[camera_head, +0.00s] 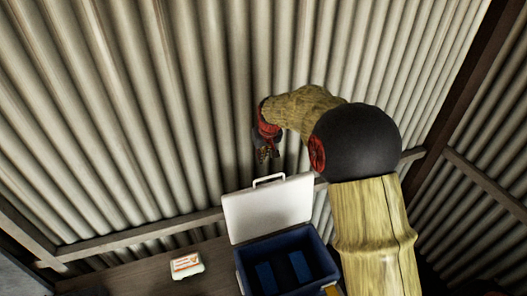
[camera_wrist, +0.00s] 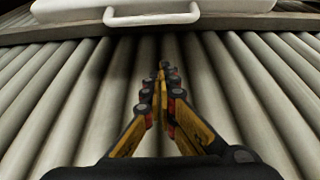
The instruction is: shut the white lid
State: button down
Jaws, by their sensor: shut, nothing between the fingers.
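The white lid (camera_head: 268,208) stands raised and open at the back of a blue box (camera_head: 287,260), with a white handle on its upper edge. In the wrist view the lid (camera_wrist: 155,8) and its handle show along the top edge, past my fingertips. My gripper (camera_head: 265,154) is above the lid's handle, close to the corrugated wall. In the wrist view the fingers of my gripper (camera_wrist: 161,72) are shut together and empty. They look apart from the lid. The blue box's inside is open and holds blue shapes.
The box stands on a dark wooden bench (camera_head: 212,262). A small white case with an orange label (camera_head: 187,265) lies to its left. The corrugated metal wall (camera_head: 150,120) rises close behind, with a horizontal beam (camera_head: 130,234) just above the bench.

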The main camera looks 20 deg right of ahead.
jog(key=f, duration=0.1)
jog(key=s+f+p, duration=0.1)
jog(key=f, duration=0.1)
jog(key=s+f+p, duration=0.1)
jog(key=shift+s+f, duration=0.15)
jog(key=shift+f, duration=0.05)
jog(key=shift+s, duration=0.1)
dwell(0.5)
